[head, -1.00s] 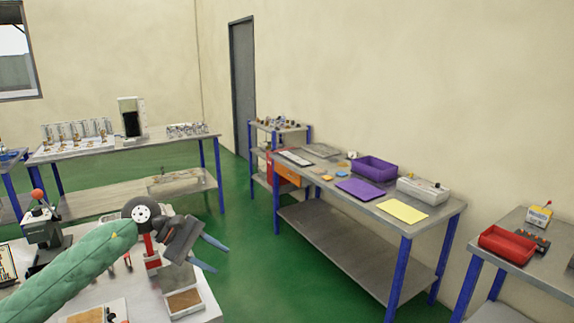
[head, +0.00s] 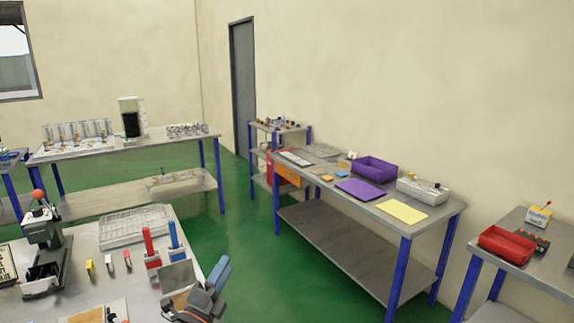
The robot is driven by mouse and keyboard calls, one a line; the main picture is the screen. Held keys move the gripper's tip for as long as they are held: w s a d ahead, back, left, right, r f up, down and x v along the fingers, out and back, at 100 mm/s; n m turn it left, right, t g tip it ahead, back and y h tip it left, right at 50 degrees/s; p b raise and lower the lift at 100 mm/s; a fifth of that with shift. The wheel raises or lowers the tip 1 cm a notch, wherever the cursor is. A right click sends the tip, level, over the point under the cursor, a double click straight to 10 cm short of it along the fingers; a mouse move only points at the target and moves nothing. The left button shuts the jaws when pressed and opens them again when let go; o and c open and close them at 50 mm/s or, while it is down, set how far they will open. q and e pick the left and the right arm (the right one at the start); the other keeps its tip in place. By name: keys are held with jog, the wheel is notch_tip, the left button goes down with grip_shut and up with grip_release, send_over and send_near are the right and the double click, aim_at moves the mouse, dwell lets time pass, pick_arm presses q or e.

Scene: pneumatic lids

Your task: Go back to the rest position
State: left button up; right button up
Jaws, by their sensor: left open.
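My left gripper (head: 219,273) is at the bottom of the head view, over the right front part of the near grey table (head: 80,265). Its blue fingers point up and to the right. It is open, and I see nothing held in it. Behind its body stands a small holder with a grey plate (head: 177,275) and a brown pad, which the gripper partly covers. My right gripper is not in view.
A red upright block (head: 151,248) and a blue upright block (head: 174,238) stand close behind the gripper. A press with a red knob (head: 38,195) stands at left, a clear tray (head: 135,225) at the back.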

pick_arm(q)
jog(key=s+a+f+n+g+y, duration=0.4)
jog(key=s+f+n+y, duration=0.15)
jog(key=f+n, duration=0.4)
jog(key=s+a+f+n+g+y, duration=0.35)
jog(key=s+f+n, duration=0.4)
jog(key=f, duration=0.35)
jog(key=s+d+f+n+g, duration=0.1)
jog(key=s+f+n+g, duration=0.2)
jog(key=s+f+g, duration=0.5)
jog(key=s+f+n+g, duration=0.2)
jog(key=s+f+n, duration=0.1)
jog(key=s, duration=0.8)
jog(key=s+d+f+g, duration=0.1)
jog(key=s+d+f, duration=0.1)
jog(key=f, duration=1.4)
jog(key=s+d+f+h, duration=0.1)
jog(key=d+f, duration=0.2)
jog(key=f, duration=1.3)
jog(key=shift+s+g, duration=0.35)
jog(key=shift+w, duration=0.1)
